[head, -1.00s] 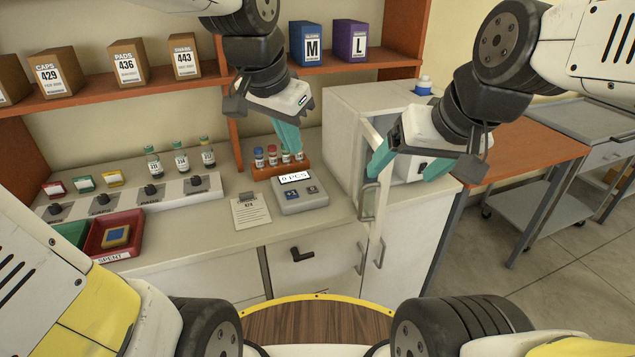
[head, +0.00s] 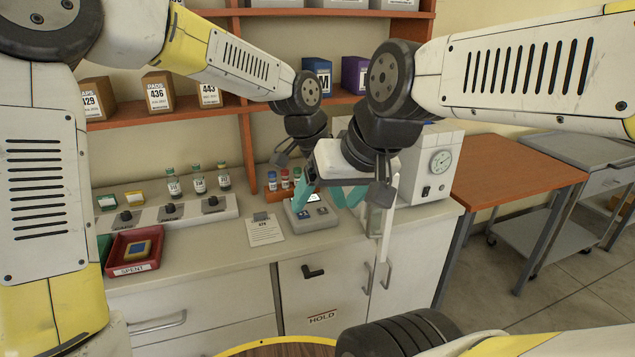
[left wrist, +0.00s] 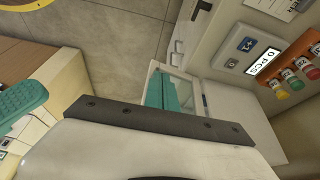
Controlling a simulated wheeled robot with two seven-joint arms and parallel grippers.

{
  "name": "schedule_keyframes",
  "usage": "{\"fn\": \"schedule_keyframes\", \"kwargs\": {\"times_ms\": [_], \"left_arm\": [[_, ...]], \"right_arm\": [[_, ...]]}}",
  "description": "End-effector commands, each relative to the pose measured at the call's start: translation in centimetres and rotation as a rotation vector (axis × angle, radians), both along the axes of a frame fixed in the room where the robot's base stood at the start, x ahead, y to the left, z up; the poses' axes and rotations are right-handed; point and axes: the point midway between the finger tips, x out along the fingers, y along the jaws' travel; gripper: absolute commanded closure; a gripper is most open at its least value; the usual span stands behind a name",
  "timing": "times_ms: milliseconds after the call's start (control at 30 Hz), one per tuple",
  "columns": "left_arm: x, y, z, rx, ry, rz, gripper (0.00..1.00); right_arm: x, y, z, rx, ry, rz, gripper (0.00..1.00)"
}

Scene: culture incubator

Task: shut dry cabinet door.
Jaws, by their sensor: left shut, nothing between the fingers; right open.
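The dry cabinet (head: 428,165) is a white box with a round gauge, at the right end of the counter. Its door (head: 387,225) stands out from the front, seen nearly edge-on and partly hidden by my right gripper. My right gripper (head: 328,196) is open and empty, with its teal fingers left of the door over the counter. My left gripper is mostly hidden behind the right one in the head view. In the left wrist view its teal fingers (left wrist: 162,92) are together, beside a white-framed pane; I cannot tell whether they touch it.
A red tray (head: 133,250) lies at left. An orange-topped table (head: 515,165) stands at right.

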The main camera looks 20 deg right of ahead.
Motion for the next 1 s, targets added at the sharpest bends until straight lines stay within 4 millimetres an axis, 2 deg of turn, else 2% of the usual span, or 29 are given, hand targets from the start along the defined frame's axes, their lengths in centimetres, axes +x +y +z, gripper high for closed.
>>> {"fn": "schedule_keyframes", "kwargs": {"times_ms": [100, 233, 300, 500, 1000], "left_arm": [[-0.1, -1.0, -2.7, 0.003, 0.004, -0.004, 1.00], [0.0, -2.0, -5.1, 0.002, 0.004, -0.002, 1.00], [0.2, -3.4, -4.7, -0.002, 0.000, -0.003, 1.00], [0.5, -5.4, -4.7, -0.001, 0.000, 0.000, 1.00], [0.5, -5.9, -4.6, 0.000, 0.000, 0.004, 1.00]], "right_arm": [[0.0, 0.0, 0.0, 0.000, 0.000, 0.000, 0.19], [0.0, 0.0, 0.0, 0.000, 0.000, 0.000, 0.19], [0.0, 0.0, 0.0, 0.000, 0.000, 0.000, 0.19], [0.0, 0.0, 0.0, 0.000, 0.000, 0.000, 0.19], [0.0, 0.0, 0.0, 0.000, 0.000, 0.000, 0.19]]}}
